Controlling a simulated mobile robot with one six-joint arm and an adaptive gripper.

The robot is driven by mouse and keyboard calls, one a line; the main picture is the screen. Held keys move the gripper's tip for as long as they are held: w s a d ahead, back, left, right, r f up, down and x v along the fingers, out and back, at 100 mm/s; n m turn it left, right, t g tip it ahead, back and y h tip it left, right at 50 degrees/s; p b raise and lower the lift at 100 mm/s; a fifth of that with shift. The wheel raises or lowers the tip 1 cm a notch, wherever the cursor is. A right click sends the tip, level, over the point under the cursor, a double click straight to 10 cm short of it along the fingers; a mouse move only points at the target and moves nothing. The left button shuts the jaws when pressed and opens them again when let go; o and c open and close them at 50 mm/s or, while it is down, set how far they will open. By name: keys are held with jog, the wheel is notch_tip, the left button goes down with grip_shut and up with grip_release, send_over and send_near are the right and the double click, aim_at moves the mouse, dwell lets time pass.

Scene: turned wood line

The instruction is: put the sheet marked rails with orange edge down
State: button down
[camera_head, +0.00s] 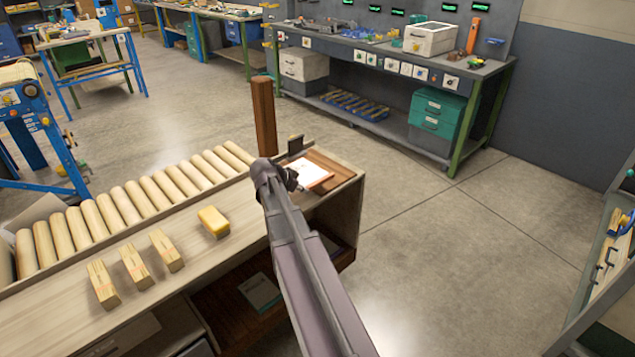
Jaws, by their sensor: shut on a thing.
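A small white sheet (311,173) with an orange edge is above or on a dark brown wooden board (338,169) at the right end of the wooden bench. My gripper (292,181) is at the sheet's left side and is shut on it. My own arm covers much of the gripper, so the fingertips are hard to make out. I cannot tell whether the sheet touches the board. Any marking on the sheet is too small to read.
Several wooden blocks (134,267) and a yellow block (213,221) lie on the bench (200,262) left of my arm. A row of pale rollers (128,206) runs behind them. A brown post (264,118) stands behind the gripper. The floor to the right is clear.

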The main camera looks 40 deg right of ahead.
aim_at(318, 175)
jog(key=w+d, duration=0.1)
jog(key=d, duration=0.2)
jog(key=w+d, duration=0.2)
jog(key=d, duration=0.1)
jog(key=w+d+f+b, duration=0.1)
jog(key=d, duration=0.2)
jog(key=shift+w+d, duration=0.25)
jog(key=shift+d, duration=0.05)
notch_tip(318, 175, down, 4)
jog(key=b, duration=0.3)
jog(key=shift+r, duration=0.25)
jog(key=c, duration=0.6)
grip_release()
jog(key=shift+r, duration=0.1)
